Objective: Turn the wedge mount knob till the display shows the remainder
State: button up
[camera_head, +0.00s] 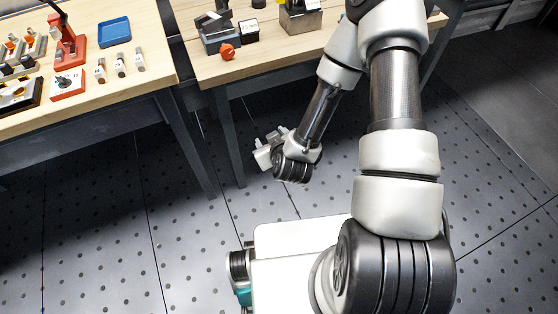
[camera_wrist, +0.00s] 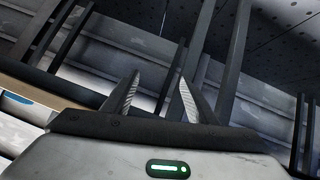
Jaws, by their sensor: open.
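An orange-red knob (camera_head: 227,51) sits at the front of a dark grey block-like mount (camera_head: 216,29), near the left front of the right-hand bench; I take it to be the wedge mount knob. A small dark box (camera_head: 248,30) stands just right of it; I cannot tell whether it is the display, and no reading is legible. My gripper (camera_head: 264,149) hangs below bench height, in front of the right bench and well apart from the knob. In the wrist view its two ridged fingers (camera_wrist: 158,82) are spread with nothing between them. The knob is not identifiable there.
The left bench (camera_head: 150,79) carries a red stand (camera_head: 68,45), a blue tray (camera_head: 114,31), a red-sided box (camera_head: 68,84) and several small parts. A metal block (camera_head: 300,18) stands on the right bench (camera_head: 270,62). Dark bench legs (camera_head: 229,135) rise near my gripper.

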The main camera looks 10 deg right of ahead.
jog(key=s+d+f+m+g+p, duration=0.1)
jog(key=s+f+g, duration=0.2)
jog(key=s+f, duration=0.3)
jog(key=shift+d+g+h, duration=0.4)
